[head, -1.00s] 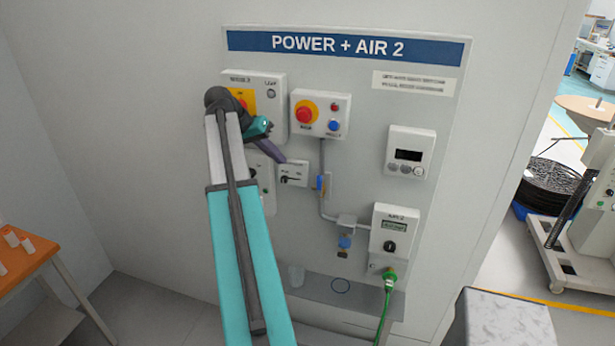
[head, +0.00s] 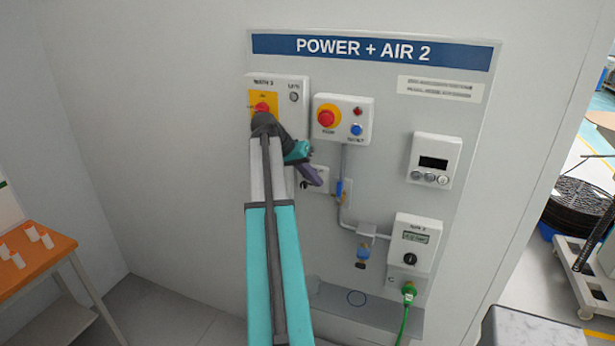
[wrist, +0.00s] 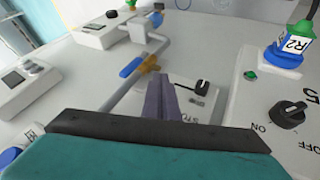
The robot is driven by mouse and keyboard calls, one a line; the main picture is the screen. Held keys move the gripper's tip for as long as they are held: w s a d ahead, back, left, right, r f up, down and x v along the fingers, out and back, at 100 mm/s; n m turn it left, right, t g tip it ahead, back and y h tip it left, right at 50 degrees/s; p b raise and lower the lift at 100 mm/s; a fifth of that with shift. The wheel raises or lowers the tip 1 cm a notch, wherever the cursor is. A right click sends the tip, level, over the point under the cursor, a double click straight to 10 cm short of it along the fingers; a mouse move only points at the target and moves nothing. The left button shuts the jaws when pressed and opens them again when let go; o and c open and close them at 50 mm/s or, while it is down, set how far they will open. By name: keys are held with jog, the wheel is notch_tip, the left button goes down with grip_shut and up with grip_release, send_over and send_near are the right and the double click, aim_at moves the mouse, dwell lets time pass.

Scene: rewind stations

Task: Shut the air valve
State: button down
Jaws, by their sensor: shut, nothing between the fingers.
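The air valve is a small blue lever (head: 339,188) on a brass body, on the grey pipe below the red-button box. In the wrist view the blue lever (wrist: 131,67) and brass body (wrist: 150,62) show just beyond my fingertips, to the left. The lever appears to lie roughly along the pipe. My gripper (head: 315,178) has purple fingers, shut and empty, just left of the valve in the head view. In the wrist view its fingers (wrist: 165,95) point at the panel near a small black-lever switch. Whether they touch anything is unclear.
A red emergency button box (head: 342,119) sits above the valve. The AIR 2 box (head: 414,244) with a green hose is at lower right. A box with a black ON/OFF knob (wrist: 289,114) is close on the right in the wrist view. An orange table (head: 35,262) stands left.

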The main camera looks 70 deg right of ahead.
aim_at(339, 193)
jog(key=shift+s+d+f, duration=0.15)
jog(key=shift+s, duration=0.95)
jog(key=shift+s+d+f, duration=0.1)
jog(key=shift+s, duration=0.95)
jog(key=shift+s, duration=0.2)
